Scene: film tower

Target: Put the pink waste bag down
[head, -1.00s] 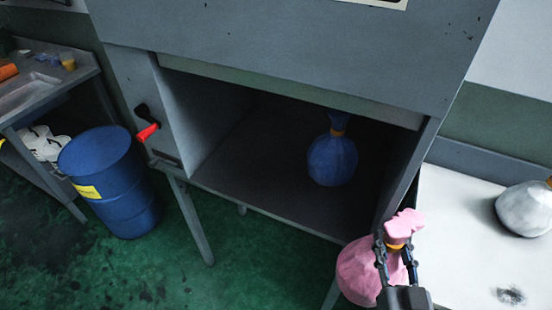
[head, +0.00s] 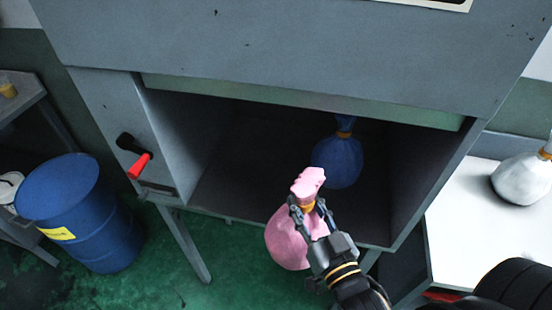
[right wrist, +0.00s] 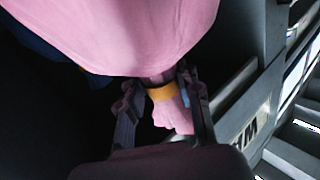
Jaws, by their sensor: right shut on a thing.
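The pink waste bag (head: 288,240) hangs from my right gripper (head: 306,206) in front of the open grey cabinet. My right gripper is shut on its neck, by an orange tie. In the right wrist view the pink bag (right wrist: 120,30) fills the top, with its neck between the fingers (right wrist: 160,95). A blue waste bag (head: 337,162) stands inside the cabinet, to the right of its middle. My left gripper is not in view.
The cabinet floor (head: 225,190) is bare left of the blue bag. A red-handled lever (head: 139,166) sits on the cabinet's left side. A blue barrel (head: 80,215) stands at left. A white bag (head: 520,180) sits on a white table (head: 470,230) at right.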

